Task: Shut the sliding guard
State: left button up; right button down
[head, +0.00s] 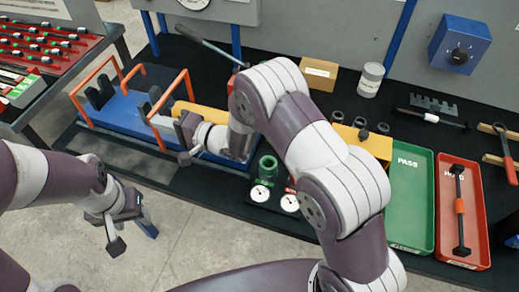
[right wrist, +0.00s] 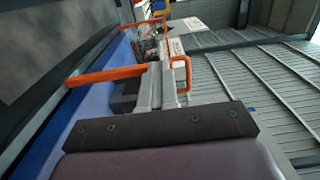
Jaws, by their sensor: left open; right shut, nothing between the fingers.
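The sliding guard shows as orange tube frames on a blue machine bed (head: 130,122) at the left of the head view. One orange frame (head: 96,72) stands at the bed's left end and another orange frame (head: 171,88) stands nearer its middle. My right gripper (head: 184,146) is shut and empty, close beside the middle frame. In the right wrist view its grey fingers (right wrist: 153,88) are together near an orange upright (right wrist: 187,72); I cannot tell whether they touch it. My left gripper (head: 128,234) is open and empty, low over the floor in front of the bench.
Dark clamp blocks (head: 99,92) stand on the bed. A green ring part (head: 268,167) and dial gauges (head: 260,194) lie right of it. A green PASS tray (head: 408,195) and a red tray (head: 463,225) are farther right.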

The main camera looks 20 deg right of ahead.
aim_at(145, 115)
jog(key=x, duration=0.4)
jog(key=shift+w+a+b, duration=0.2)
jog(key=shift+a+b, duration=0.05)
jog(key=shift+b, duration=0.1)
jog(key=shift+r, duration=0.15)
jog(key=shift+r, duration=0.1)
